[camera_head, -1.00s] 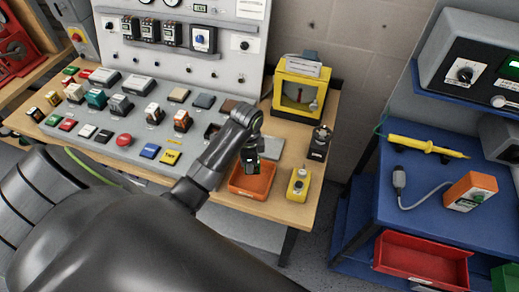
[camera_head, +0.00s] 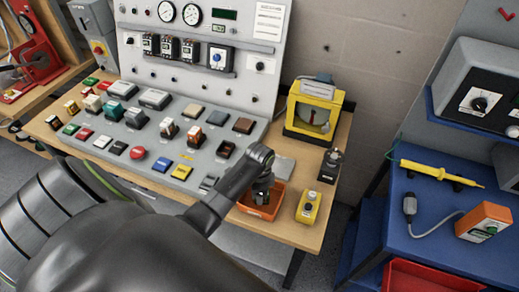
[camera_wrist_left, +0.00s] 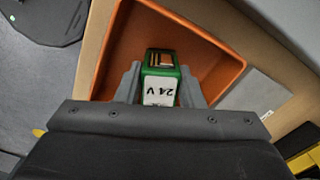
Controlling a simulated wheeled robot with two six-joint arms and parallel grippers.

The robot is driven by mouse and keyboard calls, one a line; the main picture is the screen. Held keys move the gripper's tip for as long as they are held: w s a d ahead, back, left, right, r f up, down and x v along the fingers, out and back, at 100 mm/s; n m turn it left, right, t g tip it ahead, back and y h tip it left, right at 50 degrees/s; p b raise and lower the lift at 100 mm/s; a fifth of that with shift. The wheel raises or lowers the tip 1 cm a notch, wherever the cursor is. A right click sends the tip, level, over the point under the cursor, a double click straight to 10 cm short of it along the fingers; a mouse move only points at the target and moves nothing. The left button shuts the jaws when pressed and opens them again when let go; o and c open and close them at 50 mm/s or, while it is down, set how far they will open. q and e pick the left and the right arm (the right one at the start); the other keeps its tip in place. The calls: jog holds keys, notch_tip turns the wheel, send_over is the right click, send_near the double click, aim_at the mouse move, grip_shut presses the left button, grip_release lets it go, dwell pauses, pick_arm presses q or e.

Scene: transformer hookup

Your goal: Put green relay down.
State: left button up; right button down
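The orange tray (camera_wrist_left: 208,70) surrounds the relay in that view. In the head view my left gripper (camera_head: 262,196) points down into the orange tray (camera_head: 268,213) at the front right of the wooden bench. The relay is hard to make out there. I cannot tell whether it touches the tray floor. My right gripper is not in view.
A small yellow box (camera_head: 308,207) stands right of the tray, and a dark device (camera_head: 330,166) stands behind that. A yellow-framed case (camera_head: 314,110) is at the back. The sloped grey panel (camera_head: 215,135) with several modules lies left of the tray.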

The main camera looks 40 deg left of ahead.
pick_arm(q)
jog(key=o, duration=0.3)
jog(key=shift+o, duration=0.2)
jog(key=shift+r, duration=0.25)
notch_tip(320, 180, up, 9)
jog(key=shift+f+b, duration=0.1)
jog(key=shift+b, duration=0.6)
jog(key=shift+r+p, duration=0.95)
jog(key=shift+r, duration=0.6)
jog(key=shift+f, duration=0.1)
